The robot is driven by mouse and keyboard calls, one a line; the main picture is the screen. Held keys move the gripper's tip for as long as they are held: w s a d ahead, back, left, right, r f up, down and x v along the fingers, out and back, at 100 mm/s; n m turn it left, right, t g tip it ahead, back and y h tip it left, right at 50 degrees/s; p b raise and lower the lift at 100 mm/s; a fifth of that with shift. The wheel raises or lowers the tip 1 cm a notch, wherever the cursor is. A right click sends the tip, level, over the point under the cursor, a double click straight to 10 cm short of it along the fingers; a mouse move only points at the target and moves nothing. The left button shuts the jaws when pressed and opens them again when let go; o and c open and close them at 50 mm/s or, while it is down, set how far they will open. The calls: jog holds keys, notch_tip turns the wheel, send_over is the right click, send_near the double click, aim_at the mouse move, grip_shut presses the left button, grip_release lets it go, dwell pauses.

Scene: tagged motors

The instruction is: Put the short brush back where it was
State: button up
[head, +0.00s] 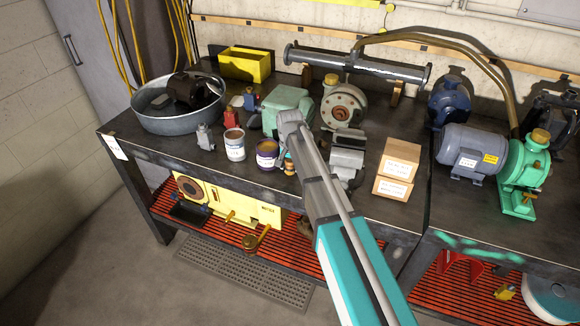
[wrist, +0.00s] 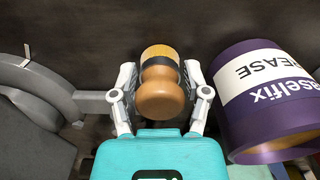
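The short brush (wrist: 160,98) has a rounded brown wooden handle, a dark band and a lighter end. In the wrist view it sits between the two fingers of my gripper (wrist: 160,75), which appear to touch it at the dark band. In the head view my gripper (head: 287,152) reaches down over the bench, and the brush (head: 289,167) shows partly below it, beside a purple grease can. The brush looks upright, at or just above the bench top; I cannot tell whether it touches.
The purple grease can (head: 267,154) stands close by and shows large in the wrist view (wrist: 262,100). A white-labelled can (head: 234,145) is to its left. A grey vise (head: 347,155) and cardboard boxes (head: 398,167) stand to the right. A round metal tub (head: 178,122) is at the bench's left.

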aim_at(290, 160)
jog(key=shift+o, duration=0.7)
jog(key=shift+r, duration=0.1)
notch_tip(290, 160, up, 12)
jog(key=p, duration=1.2)
jog(key=shift+s, duration=0.1)
dwell(0.7)
